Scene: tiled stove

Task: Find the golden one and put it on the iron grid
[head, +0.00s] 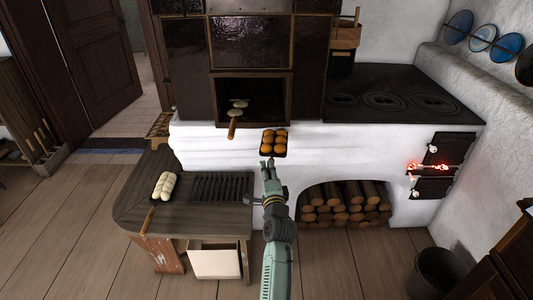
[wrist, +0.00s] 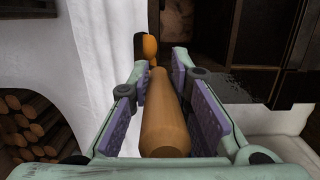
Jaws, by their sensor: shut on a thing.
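A dark tray (head: 262,151) carries several golden-brown buns (head: 274,141) in front of the white stove wall. My gripper (head: 268,168) is just below it in the head view. In the wrist view, my gripper (wrist: 165,105) is shut on a wooden handle (wrist: 165,125), with a golden bun (wrist: 150,46) beyond its far end. The handle is mostly hidden in the head view. A dark slatted iron grid (head: 222,188) lies on the wooden bench (head: 135,200), left of and below the golden buns, with nothing seen on it.
Pale buns (head: 165,185) with a wooden handle (head: 148,221) lie on the bench's left part. Another wooden handle (head: 232,129) sticks out of the oven opening (head: 265,108), with pale pieces behind it. Firewood (head: 340,205) fills the arch.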

